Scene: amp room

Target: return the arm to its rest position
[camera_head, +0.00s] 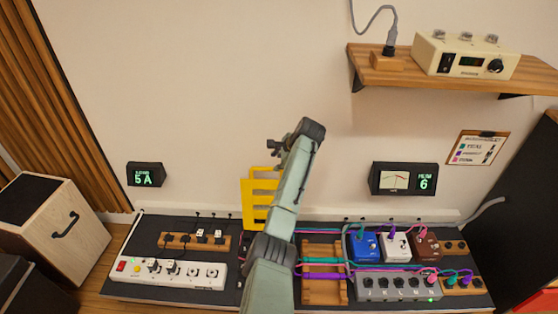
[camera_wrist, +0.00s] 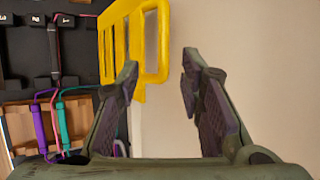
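My gripper (camera_wrist: 160,72) is open, with nothing between its fingers, in the wrist view. In the head view my gripper (camera_head: 279,146) is at the end of my raised arm, in front of the pale wall and above the pedalboard. A yellow slotted frame (camera_head: 258,186) stands behind my forearm in the head view, partly hidden by it. In the wrist view the yellow frame (camera_wrist: 135,14) lies beyond my left finger, which overlaps its lower edge; I cannot tell whether they touch.
The dark pedalboard (camera_head: 232,293) carries a white power strip (camera_head: 172,273), a wooden rack (camera_head: 322,289), a blue pedal (camera_head: 364,247) and a grey switch box (camera_head: 400,289). A wooden shelf (camera_head: 400,73) juts out at upper right. A speaker cabinet (camera_head: 65,225) stands left. The wall's upper middle is clear.

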